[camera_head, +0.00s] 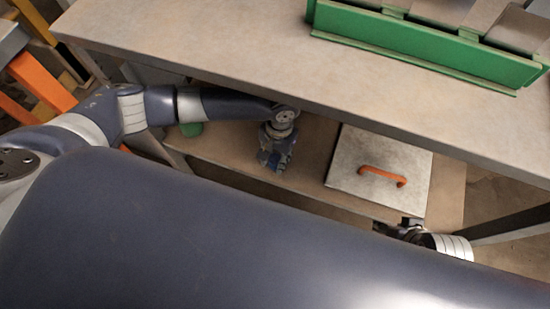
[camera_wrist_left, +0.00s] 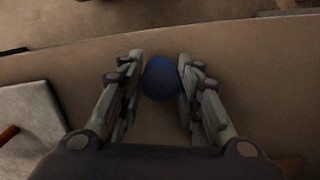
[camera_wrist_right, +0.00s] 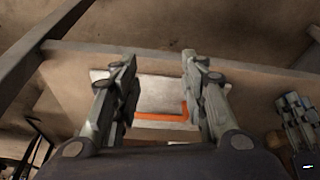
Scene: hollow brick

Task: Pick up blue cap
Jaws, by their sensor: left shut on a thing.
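The blue cap (camera_wrist_left: 161,78) is a round, dark blue piece between the fingertips of my left gripper (camera_wrist_left: 160,72) in the left wrist view. The fingers are shut on it from both sides. In the head view my left gripper (camera_head: 272,158) points down over the lower shelf, and a bit of blue shows at its fingers. Whether the cap still touches the shelf I cannot tell. My right gripper (camera_wrist_right: 159,62) is open and empty in the right wrist view. In the head view it (camera_head: 392,229) is near the front edge of the lower shelf, partly hidden.
The lower shelf (camera_head: 225,148) lies under a tabletop (camera_head: 235,45). A grey square lid (camera_head: 350,155) with an orange handle (camera_head: 383,174) lies on it to the right. A green rack (camera_head: 420,52) stands on the tabletop. The tabletop edge is just above my left wrist.

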